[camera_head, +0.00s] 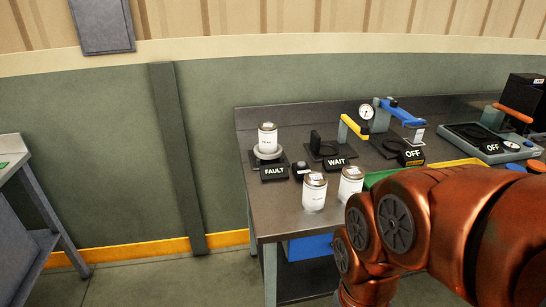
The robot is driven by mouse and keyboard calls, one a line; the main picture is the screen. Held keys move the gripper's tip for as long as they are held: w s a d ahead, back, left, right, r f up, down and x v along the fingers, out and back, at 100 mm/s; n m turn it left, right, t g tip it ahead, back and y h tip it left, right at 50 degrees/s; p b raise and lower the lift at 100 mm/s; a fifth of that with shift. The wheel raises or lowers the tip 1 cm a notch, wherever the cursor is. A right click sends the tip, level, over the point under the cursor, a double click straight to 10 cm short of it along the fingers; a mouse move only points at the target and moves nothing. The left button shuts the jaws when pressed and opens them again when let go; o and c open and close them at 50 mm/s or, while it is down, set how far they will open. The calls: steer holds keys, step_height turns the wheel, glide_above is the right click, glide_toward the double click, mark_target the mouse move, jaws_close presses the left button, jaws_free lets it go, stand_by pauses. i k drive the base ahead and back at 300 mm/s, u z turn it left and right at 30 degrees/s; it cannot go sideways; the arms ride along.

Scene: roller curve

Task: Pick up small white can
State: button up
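Several white cans show in the head view. One small white can (268,138) stands upright on a round holder behind the FAULT sign. A second white can (314,191) stands upright near the front left of the workbench (256,205). A third white can (350,184) stands just right of it, its lower right side close to or behind my arm. I cannot tell clearly which can is smallest. My copper-coloured arm fills the lower right. My gripper is not in view, and none of the cans shows anything gripping it.
Signs reading FAULT (274,172), WAIT (336,162) and OFF (412,157) stand along the bench. A yellow-handled fixture (354,126) and a blue-handled fixture (402,112) stand behind. The bench's front left corner is clear.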

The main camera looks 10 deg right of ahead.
mark_target(267, 131)
steer(key=u, duration=1.4)
steer(key=i, duration=1.45)
steer(key=z, duration=0.75)
steer(key=i, duration=0.45)
steer(key=z, duration=0.45)
